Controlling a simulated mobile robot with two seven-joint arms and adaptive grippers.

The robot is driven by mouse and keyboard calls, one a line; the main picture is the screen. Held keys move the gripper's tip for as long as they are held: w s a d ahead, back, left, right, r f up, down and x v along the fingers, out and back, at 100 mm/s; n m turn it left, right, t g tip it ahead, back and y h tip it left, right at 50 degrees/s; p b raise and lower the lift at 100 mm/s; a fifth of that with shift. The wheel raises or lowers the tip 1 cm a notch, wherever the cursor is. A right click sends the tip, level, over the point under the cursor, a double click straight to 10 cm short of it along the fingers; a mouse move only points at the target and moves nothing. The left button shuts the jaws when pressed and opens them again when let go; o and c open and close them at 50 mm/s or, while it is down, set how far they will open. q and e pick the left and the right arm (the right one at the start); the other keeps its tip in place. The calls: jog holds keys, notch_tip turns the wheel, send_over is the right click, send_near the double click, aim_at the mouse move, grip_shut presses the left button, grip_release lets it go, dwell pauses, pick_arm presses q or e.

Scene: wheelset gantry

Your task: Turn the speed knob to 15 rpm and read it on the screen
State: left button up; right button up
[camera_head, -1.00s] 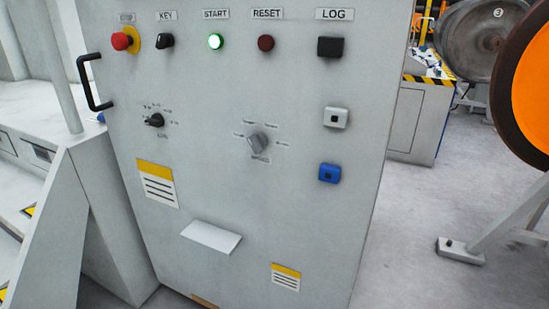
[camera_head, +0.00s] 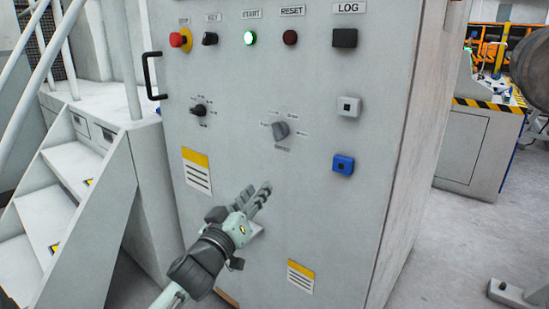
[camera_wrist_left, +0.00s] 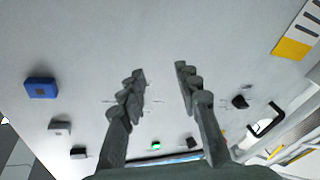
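A grey rotary knob (camera_head: 281,130) with a ring of small marks sits mid-right on the control cabinet front. A smaller black rotary knob (camera_head: 199,110) sits to its left. There the grey knob seems hidden behind a finger. My right gripper is not in view.
Above the knobs are a red emergency stop (camera_head: 181,39), key switch (camera_head: 210,38), lit green START button (camera_head: 250,38) and dark red RESET button (camera_head: 290,37). A handle (camera_head: 152,76) juts out left; stairs (camera_head: 75,165) stand beyond.

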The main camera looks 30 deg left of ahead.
aim_at(275, 136)
pick_arm(q)
notch_tip(275, 136, up, 9)
jog(key=s+d+t+h, duration=0.1)
jog(key=s+d+t, duration=0.1)
jog(key=t, duration=0.1)
jog(key=x, duration=0.7)
jog(key=shift+w+p, duration=0.15)
jog(key=shift+p, duration=0.25)
jog(key=shift+w, duration=0.3)
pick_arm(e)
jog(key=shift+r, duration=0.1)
pick_arm(q)
jog(key=shift+c, duration=0.6)
grip_shut()
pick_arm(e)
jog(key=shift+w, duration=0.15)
